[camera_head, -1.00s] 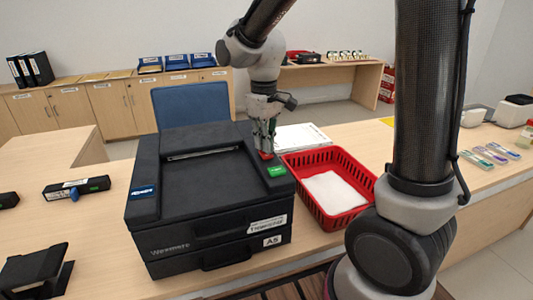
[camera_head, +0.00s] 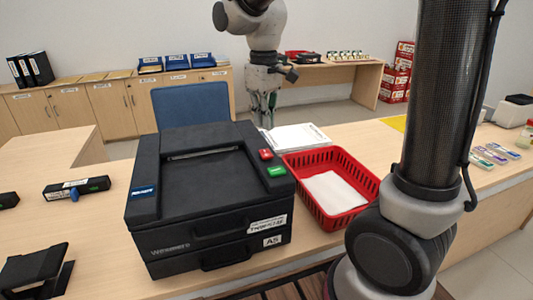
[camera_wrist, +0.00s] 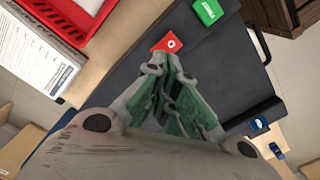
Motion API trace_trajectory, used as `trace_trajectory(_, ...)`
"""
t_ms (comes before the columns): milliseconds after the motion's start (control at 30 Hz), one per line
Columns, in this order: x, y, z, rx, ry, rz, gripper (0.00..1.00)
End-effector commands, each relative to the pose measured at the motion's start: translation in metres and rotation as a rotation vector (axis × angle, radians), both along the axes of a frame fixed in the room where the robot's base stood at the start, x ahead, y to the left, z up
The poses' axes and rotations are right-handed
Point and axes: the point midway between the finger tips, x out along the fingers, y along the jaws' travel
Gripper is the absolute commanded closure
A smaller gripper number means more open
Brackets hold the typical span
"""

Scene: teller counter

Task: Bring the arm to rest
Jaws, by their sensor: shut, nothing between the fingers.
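My gripper (camera_head: 263,108) hangs from my arm behind the right rear corner of the black machine, in front of the back wall units in the head view. Its fingers point down, are closed together and hold nothing. In the wrist view the green-padded fingers (camera_wrist: 172,80) fill the middle, with the red button (camera_wrist: 166,43) just past their tips in the picture. The black machine (camera_head: 200,185) stands on the counter. Its red button (camera_head: 266,154) and green button (camera_head: 276,171) sit on its right edge, and the gripper is clear of both.
A red basket (camera_head: 358,196) with white paper stands right of the machine, and a white paper stack (camera_head: 318,136) lies behind it. A blue chair back (camera_head: 191,103) rises behind the machine. A small black device (camera_head: 76,187) lies on the left.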

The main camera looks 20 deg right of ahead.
Motion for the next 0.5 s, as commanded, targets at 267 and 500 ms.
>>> trace_trajectory(267,0.001,0.0,0.0,0.001,-0.003,-0.012,1.0)
trace_trajectory(500,-0.053,-0.034,-0.01,0.006,-0.012,-0.133,1.0)
